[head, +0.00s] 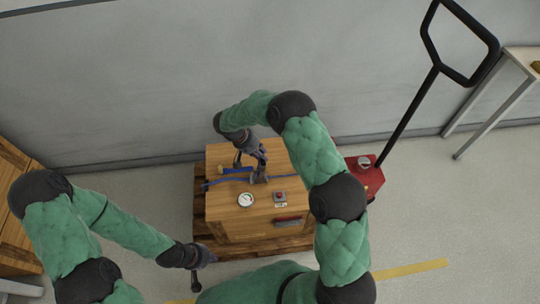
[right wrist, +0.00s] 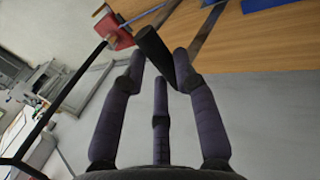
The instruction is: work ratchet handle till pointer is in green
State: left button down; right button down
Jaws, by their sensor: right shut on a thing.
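A blue strap (head: 212,183) runs across the top of a wooden crate (head: 225,220), with a grey ratchet (head: 260,176) on it. My right gripper (head: 257,157) is over the ratchet. In the right wrist view, my right gripper (right wrist: 162,75) is shut on a black handle (right wrist: 153,45), which shows between its fingertips. A round white gauge (head: 246,199) with some green lies on the crate near its front edge; its pointer is too small to read. My left gripper (head: 202,257) hangs low, left of the crate's front; its fingers are not clear.
A small box with a red button (head: 280,197) sits right of the gauge. The crate stands on a pallet (head: 203,226). A red pallet jack (head: 370,178) with a tall black handle is at right. A wall is behind; open floor lies right.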

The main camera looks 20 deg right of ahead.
jog(key=shift+s+a+f, duration=0.15)
jog(key=shift+a+f, duration=0.7)
jog(key=shift+a, duration=0.25)
jog(key=c, duration=1.3)
grip_release()
jog(key=o, duration=0.4)
jog(key=shift+d+f, duration=0.1)
jog(key=shift+f, duration=0.1)
jog(key=shift+c, duration=0.2)
jog(key=v, duration=1.2)
jog(key=shift+w+r, duration=0.25)
jog(key=shift+w, duration=0.1)
